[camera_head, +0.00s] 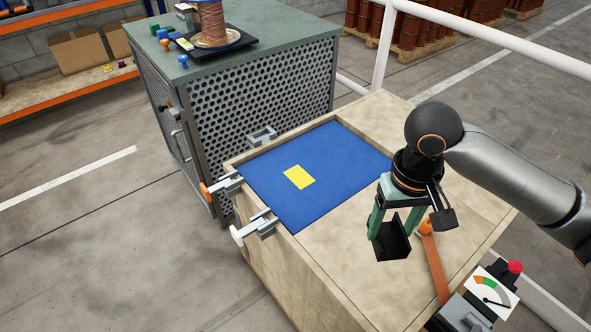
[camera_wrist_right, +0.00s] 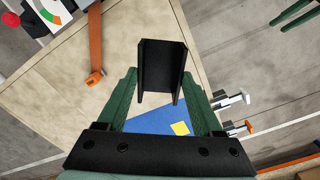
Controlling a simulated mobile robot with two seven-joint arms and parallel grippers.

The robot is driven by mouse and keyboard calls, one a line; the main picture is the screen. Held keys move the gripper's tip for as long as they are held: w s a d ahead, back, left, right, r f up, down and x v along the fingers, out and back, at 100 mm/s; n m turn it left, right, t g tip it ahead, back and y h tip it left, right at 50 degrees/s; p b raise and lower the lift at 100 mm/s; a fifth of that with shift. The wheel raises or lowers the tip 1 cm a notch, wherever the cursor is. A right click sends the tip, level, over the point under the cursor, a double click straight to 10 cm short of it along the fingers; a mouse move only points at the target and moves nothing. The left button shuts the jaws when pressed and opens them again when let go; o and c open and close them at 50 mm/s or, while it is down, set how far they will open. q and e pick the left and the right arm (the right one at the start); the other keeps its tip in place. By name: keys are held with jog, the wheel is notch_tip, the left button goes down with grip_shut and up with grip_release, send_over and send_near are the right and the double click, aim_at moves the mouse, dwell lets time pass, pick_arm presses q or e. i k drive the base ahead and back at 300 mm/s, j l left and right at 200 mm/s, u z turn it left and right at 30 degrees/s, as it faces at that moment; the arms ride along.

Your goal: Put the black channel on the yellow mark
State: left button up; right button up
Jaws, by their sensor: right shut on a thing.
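The black channel (camera_head: 391,242) is a U-shaped piece held between the green fingers of my right gripper (camera_head: 390,215), above the bare wooden part of the bench. In the right wrist view the channel (camera_wrist_right: 162,68) lies between the fingers with its open side showing. The yellow mark (camera_head: 299,177) is a small rectangle on the blue mat (camera_head: 335,150), left of and apart from the channel in the head view. It also shows in the right wrist view (camera_wrist_right: 180,128). My left gripper (camera_wrist_right: 296,12) shows only as two separated green fingers in that view's top right corner.
Clamps (camera_head: 262,224) sit along the bench's left edge. An orange strap (camera_head: 436,268) and a gauge with a red button (camera_head: 491,291) are at the right. A perforated cabinet (camera_head: 255,95) with a copper spool (camera_head: 211,22) stands behind. The mat is clear.

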aim_at(299, 176)
jog(key=i+j+z, duration=0.15)
jog(key=i+j, duration=0.35)
jog(key=i+j+z, duration=0.15)
jog(key=i+j, duration=0.35)
jog(key=j, duration=0.25)
